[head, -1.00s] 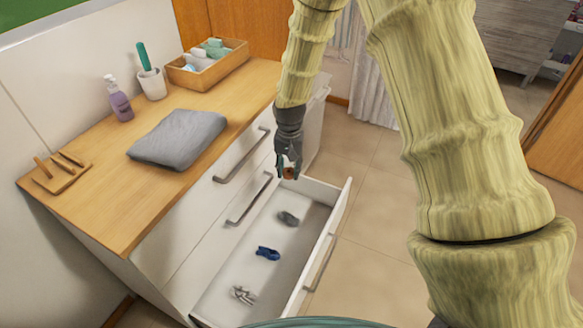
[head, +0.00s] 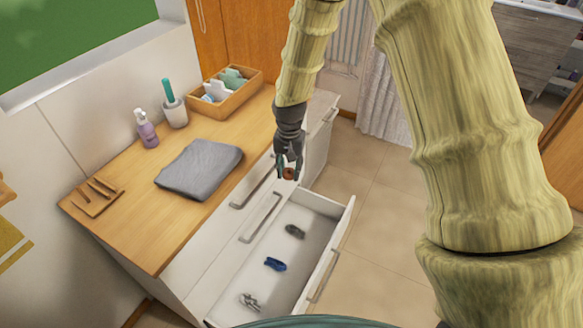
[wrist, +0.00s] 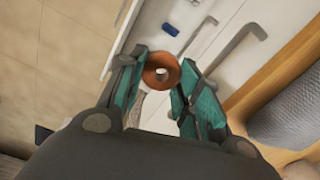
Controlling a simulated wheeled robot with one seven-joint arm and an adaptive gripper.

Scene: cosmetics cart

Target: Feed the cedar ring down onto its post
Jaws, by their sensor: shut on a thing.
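My gripper (head: 289,170) is shut on the cedar ring (head: 289,174), a small reddish-brown ring, and holds it in the air above the far end of the open drawer. In the wrist view the ring (wrist: 161,71) sits between the teal fingertips, its hole facing the camera. A wooden peg board (head: 97,196) with several pegs lies on the near left corner of the cabinet top, well away from my gripper. I cannot tell which peg is the ring's post.
The open drawer (head: 318,255) holds a grey item (head: 295,231), a blue item (head: 275,264) and a silvery item (head: 250,302). On the wooden top are a folded grey cloth (head: 200,169), a purple pump bottle (head: 146,129), a white cup (head: 174,112) and a wooden box (head: 247,83).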

